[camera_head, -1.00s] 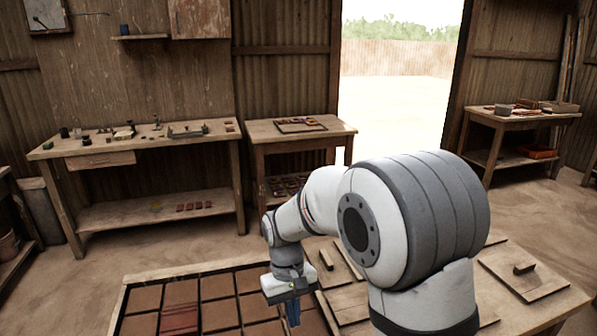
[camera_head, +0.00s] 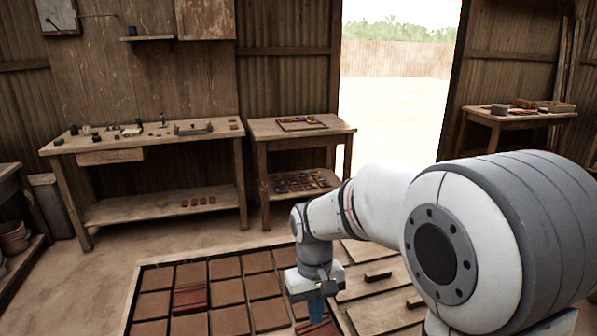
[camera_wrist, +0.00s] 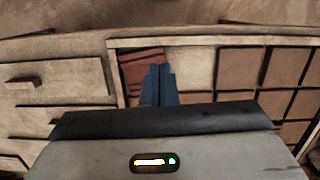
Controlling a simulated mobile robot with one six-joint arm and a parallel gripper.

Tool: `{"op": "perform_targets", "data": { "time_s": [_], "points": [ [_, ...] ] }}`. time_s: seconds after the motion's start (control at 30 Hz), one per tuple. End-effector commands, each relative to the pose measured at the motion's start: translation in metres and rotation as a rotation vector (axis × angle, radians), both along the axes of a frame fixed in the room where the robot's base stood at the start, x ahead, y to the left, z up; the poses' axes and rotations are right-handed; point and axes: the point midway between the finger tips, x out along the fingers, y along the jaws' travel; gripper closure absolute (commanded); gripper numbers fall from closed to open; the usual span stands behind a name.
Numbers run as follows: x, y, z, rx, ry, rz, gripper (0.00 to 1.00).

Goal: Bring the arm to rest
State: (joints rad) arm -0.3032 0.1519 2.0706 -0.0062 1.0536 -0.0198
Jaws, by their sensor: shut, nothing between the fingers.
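My gripper (camera_head: 316,311) hangs from my arm at the bottom middle of the head view, pointing down over the right edge of a framed bed of brown tiles (camera_head: 225,292). Its blue fingers are together and empty; they also show in the wrist view (camera_wrist: 160,84). A reddish tile (camera_wrist: 142,64) lies just beyond the fingertips in the wrist view. I cannot tell how high the fingertips are above the bed.
Wooden boards with handles (camera_head: 375,278) lie right of the tile bed. A workbench with tools (camera_head: 150,142) and a smaller table (camera_head: 300,130) stand along the back wall. Another table (camera_head: 520,118) stands right of the open doorway. Bare floor lies between the bed and benches.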

Motion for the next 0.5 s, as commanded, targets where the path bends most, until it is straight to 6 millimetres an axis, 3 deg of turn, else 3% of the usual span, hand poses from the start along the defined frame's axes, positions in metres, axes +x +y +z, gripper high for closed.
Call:
{"op": "perform_targets", "data": {
  "time_s": [0.27, 0.5],
  "points": [
    [-0.036, -0.048, 0.033, 0.031, -0.118, -0.107, 1.0],
    [-0.092, -0.095, 0.053, 0.054, -0.264, -0.237, 1.0]
  ]
}}
